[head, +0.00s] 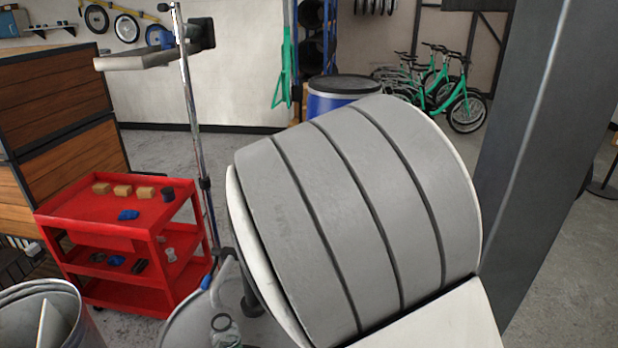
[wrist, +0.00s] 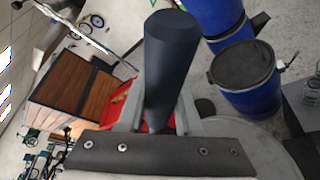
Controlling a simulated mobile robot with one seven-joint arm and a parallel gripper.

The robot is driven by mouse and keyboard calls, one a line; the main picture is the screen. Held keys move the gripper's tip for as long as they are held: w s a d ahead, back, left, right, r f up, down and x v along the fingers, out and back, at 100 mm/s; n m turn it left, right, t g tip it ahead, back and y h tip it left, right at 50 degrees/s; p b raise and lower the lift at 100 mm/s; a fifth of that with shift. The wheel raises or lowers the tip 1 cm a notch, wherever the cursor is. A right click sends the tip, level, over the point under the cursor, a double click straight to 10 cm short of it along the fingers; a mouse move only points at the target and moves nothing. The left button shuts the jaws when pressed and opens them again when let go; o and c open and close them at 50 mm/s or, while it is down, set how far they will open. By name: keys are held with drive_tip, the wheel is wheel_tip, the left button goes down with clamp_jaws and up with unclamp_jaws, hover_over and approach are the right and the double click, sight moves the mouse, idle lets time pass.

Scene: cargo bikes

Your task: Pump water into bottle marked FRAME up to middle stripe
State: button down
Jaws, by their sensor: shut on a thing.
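In the wrist view my gripper (wrist: 161,108) is shut on a thick dark blue-grey cylinder (wrist: 170,55), which stands out between its two fingers. I cannot tell whether this is a pump handle. In the head view my own large grey arm link covers the middle, and my gripper is hidden. At the bottom, a small clear vessel (head: 224,331) stands on a round grey top (head: 185,328), beside a curved grey pipe (head: 226,268). No FRAME mark, stripe or water level can be read.
A red cart (head: 100,222) at left carries tan blocks (head: 122,191) and small blue items. A grey bin (head: 62,290) stands at lower left. Blue drums (wrist: 243,90) stand at right in the wrist view. A dark pillar (head: 545,130) rises at right. Green bikes (head: 460,100) stand behind.

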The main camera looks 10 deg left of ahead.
drive_tip(key=shift+a+r, duration=0.1)
drive_tip(key=shift+r, duration=0.2)
drive_tip(key=c, duration=0.9)
unclamp_jaws()
drive_tip(key=o, duration=0.3)
drive_tip(key=shift+f, duration=0.15)
